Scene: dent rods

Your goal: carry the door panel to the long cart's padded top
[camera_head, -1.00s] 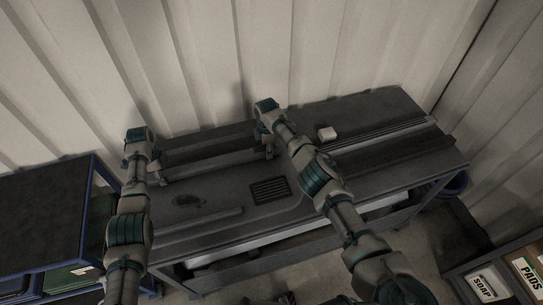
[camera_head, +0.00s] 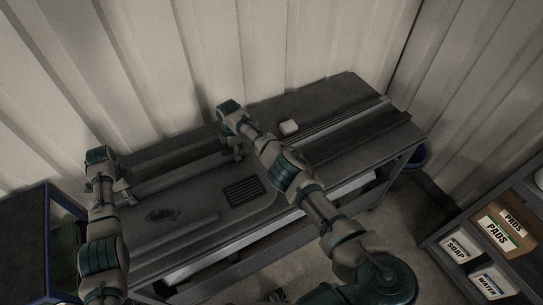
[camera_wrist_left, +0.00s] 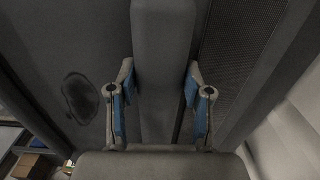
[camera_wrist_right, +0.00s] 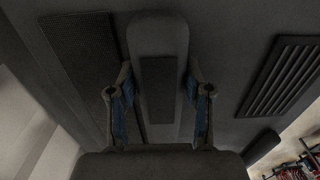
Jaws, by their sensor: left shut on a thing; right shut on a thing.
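The door panel (camera_head: 205,205) is a dark grey sheet with a slotted vent, a raised bar and a dark oval mark. It lies flat over the front left of a dark bench; I cannot tell if it touches it. My left gripper (camera_head: 124,188) is shut on the panel's raised grip at its left part. My right gripper (camera_head: 238,151) is shut on the same side further right. The left wrist view (camera_wrist_left: 160,75) and right wrist view (camera_wrist_right: 160,75) show a padded bar between each pair of fingers. A dark-topped, blue-edged cart (camera_head: 38,215) stands at the left, partly cut off.
The dark bench (camera_head: 345,92) runs along a corrugated wall. A small white block (camera_head: 289,127) and long rails (camera_head: 350,140) lie on its right part. A shelf (camera_head: 450,232) with labelled boxes stands at the right. Floor shows between bench and shelf.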

